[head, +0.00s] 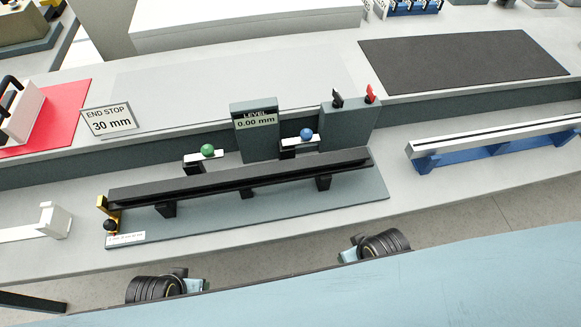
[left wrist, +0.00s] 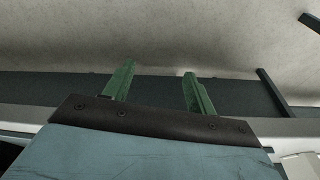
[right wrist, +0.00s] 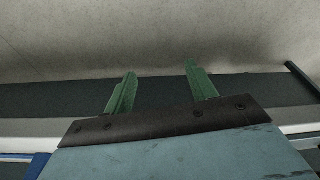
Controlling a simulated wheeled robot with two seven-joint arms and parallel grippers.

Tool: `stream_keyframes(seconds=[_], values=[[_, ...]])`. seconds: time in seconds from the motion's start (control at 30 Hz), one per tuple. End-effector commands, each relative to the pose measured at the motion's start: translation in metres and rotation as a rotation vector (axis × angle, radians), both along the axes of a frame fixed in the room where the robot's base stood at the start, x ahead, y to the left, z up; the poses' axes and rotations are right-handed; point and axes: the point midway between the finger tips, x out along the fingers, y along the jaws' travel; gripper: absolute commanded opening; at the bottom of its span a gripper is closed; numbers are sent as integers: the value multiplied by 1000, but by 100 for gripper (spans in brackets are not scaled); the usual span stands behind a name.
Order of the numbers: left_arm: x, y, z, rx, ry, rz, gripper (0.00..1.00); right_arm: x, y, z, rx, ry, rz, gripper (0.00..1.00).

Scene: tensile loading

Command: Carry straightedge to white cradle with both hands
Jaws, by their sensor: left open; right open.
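A silver straightedge (head: 490,136) with a dark stripe along its top lies on a blue cradle (head: 490,153) at the right of the head view, and its far end is cut off. A white cradle (head: 52,222) stands at the left, empty where I see it and cut off by the picture's left edge. My left gripper (left wrist: 160,69) is open and empty in its wrist view. My right gripper (right wrist: 160,69) is open and empty in its wrist view. Neither pair of fingers shows in the head view; both appear apart from the straightedge.
Between the cradles stands a grey-green fixture (head: 340,207) with a long dark rail (head: 240,178), a level display (head: 255,120), and green (head: 207,150) and blue (head: 306,134) balls. Behind are an end stop sign (head: 109,120), a red mat (head: 66,110) and a dark mat (head: 460,62).

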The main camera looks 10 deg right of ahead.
Motion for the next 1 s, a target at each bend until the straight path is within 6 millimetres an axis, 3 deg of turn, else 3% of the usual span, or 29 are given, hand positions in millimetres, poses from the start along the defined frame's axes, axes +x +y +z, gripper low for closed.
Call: stream_keyframes(seconds=[0.03,0.17,0.27,0.57,0.7,0.83,1.0], values=[[4,-1,18,-2,-11,-1,56,4,1,18,2,-11,1,56],[13,-6,58,-12,-29,-16,56,12,5,57,10,-27,15,56],[34,-24,96,-43,-57,-88,56,32,20,95,35,-47,80,56],[89,-88,140,-116,-81,-404,56,85,74,135,90,-50,374,56],[114,-117,169,-115,-85,-613,56,111,98,163,88,-47,570,56],[132,-135,197,-79,-67,-830,56,132,115,193,55,-31,780,56],[151,-138,233,22,-5,-1101,56,155,123,235,-32,19,1054,56]])
